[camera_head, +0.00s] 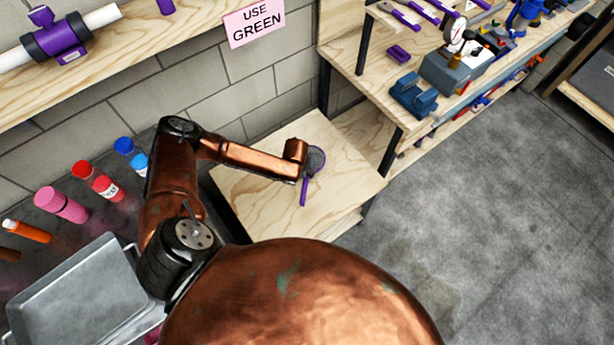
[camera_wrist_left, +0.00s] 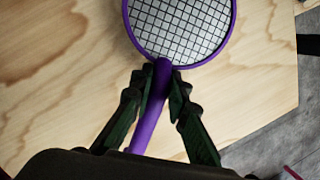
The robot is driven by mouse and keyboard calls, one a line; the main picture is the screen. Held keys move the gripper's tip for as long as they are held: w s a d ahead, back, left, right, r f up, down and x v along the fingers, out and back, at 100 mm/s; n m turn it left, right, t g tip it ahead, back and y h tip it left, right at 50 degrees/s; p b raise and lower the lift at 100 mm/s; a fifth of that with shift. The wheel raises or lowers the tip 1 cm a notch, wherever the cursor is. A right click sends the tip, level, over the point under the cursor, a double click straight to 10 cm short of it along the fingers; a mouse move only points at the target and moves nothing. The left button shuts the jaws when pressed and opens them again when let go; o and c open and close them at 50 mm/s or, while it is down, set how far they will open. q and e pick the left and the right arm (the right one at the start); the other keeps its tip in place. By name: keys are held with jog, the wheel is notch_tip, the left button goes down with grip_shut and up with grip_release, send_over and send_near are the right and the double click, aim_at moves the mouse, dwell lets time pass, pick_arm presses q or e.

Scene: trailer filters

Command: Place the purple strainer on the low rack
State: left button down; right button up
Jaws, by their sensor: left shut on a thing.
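The purple strainer (camera_head: 315,161) has a round grey mesh, a purple rim and a straight purple handle. In the left wrist view the strainer (camera_wrist_left: 180,25) fills the top middle, its far edge cut off by the frame. My left gripper (camera_wrist_left: 158,82) is shut on the handle just below the rim, one dark finger on each side. The low rack (camera_head: 250,195) is a pale wooden board, and its wood (camera_wrist_left: 60,75) lies below the strainer. I cannot tell whether the strainer touches the board. My right gripper is not in view.
A taller wooden bench (camera_head: 355,40) with tools and a blue vise (camera_head: 413,95) stands right of the rack. A pink sign (camera_head: 254,22) hangs on the block wall behind. Several coloured bottles and a grey metal tray (camera_head: 75,290) are at left. The rack's board is otherwise clear.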

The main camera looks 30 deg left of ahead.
pick_arm(q)
jog(key=shift+s+x, duration=0.2)
jog(key=shift+x, duration=0.65)
jog(key=shift+s+f, duration=0.1)
jog(key=shift+f, duration=0.05)
jog(key=shift+f, duration=0.5)
jog(key=c, duration=1.9)
grip_release()
jog(key=shift+c, duration=0.2)
jog(key=shift+o, duration=0.3)
